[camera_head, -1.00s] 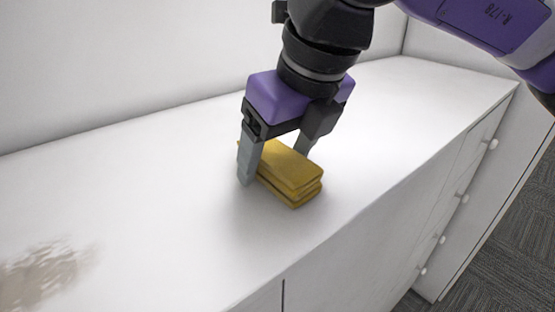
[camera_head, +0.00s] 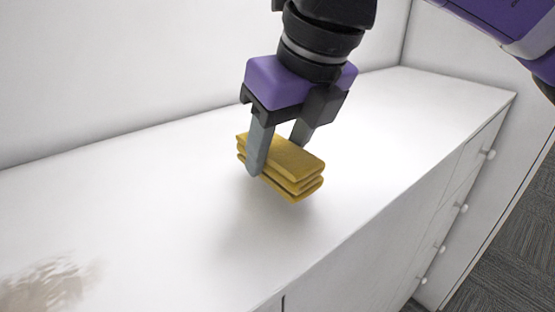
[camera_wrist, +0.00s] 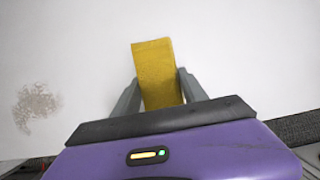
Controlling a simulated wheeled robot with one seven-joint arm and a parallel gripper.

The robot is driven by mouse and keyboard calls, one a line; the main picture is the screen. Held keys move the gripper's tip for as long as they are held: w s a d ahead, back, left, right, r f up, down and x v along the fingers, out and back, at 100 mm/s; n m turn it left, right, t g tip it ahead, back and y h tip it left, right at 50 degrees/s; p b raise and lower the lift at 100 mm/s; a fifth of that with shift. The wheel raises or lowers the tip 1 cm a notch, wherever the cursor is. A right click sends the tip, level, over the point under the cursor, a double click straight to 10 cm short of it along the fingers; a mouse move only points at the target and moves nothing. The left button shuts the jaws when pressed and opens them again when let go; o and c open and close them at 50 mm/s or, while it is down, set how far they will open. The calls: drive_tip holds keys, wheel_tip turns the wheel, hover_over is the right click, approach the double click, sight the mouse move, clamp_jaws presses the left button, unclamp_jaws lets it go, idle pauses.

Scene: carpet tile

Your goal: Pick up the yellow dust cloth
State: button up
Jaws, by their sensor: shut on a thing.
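The yellow dust cloth (camera_head: 296,166) is a folded, layered block in the head view, above the white cabinet top. My gripper (camera_head: 277,158) points down with one finger on each side of the cloth and is shut on it. The cloth appears raised a little, with a soft shadow on the surface below it. In the wrist view the cloth (camera_wrist: 155,72) lies between the two grey fingers of my gripper (camera_wrist: 158,92) and sticks out beyond them.
The white cabinet top (camera_head: 130,190) is broad and mostly clear. A brownish smudge (camera_head: 48,284) marks it at the lower left. A white wall runs along the back. Drawers with round knobs (camera_head: 463,208) line the right front, above grey carpet (camera_head: 500,265).

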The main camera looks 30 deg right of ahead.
sight(278, 145)
wheel_tip(278, 145, up, 16)
drive_tip(key=shift+r, duration=0.25)
